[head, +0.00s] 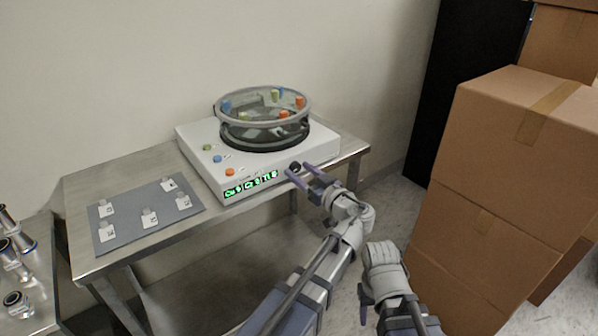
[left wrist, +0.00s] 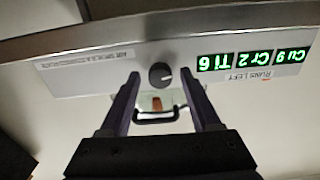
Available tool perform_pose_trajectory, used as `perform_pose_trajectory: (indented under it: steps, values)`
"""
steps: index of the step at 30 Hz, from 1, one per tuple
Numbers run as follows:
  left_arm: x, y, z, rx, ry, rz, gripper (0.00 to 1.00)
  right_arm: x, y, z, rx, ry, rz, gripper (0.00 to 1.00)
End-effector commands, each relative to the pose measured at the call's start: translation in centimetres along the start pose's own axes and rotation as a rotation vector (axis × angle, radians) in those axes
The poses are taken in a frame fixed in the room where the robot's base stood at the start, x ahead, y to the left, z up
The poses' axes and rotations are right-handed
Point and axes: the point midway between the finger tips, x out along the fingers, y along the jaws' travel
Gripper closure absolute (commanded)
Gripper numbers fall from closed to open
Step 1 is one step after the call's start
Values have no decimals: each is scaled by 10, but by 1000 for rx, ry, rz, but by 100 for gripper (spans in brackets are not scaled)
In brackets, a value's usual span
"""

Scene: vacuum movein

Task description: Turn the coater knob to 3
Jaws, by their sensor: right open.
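The coater (head: 225,165) is a white box with a round glass chamber on top, standing on a steel table. Its black knob (head: 295,167) sits on the front panel, right of the green display (head: 250,184). In the left wrist view the knob (left wrist: 160,75) shows upside down with a pale pointer mark; the setting number is not legible. My left gripper (head: 299,175) is open in front of the panel. Its fingertips (left wrist: 160,80) lie either side of the knob, with gaps on both sides. My right gripper (head: 366,300) is low at the right, away from the coater.
A grey mat (head: 130,230) with several small labelled pieces lies on the table's left. Green, blue and orange buttons (head: 217,158) are on the coater's top. Stacked cardboard boxes (head: 510,150) stand at the right. Metal fittings (head: 15,265) sit on another surface at lower left.

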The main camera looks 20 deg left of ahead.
Motion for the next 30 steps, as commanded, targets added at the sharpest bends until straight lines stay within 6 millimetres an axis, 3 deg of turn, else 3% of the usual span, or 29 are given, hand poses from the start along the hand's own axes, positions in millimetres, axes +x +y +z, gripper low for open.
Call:
perform_pose_trajectory:
  steps: [2,16,30]
  values:
    - [0,0,0,0,0,0,46,0,0,0,0,0,0,50]
    - [0,0,0,0,0,0,99,0,0,0,0,0,0,50]
    - [0,0,0,54,0,0,100,0,0,0,0,0,0,50]
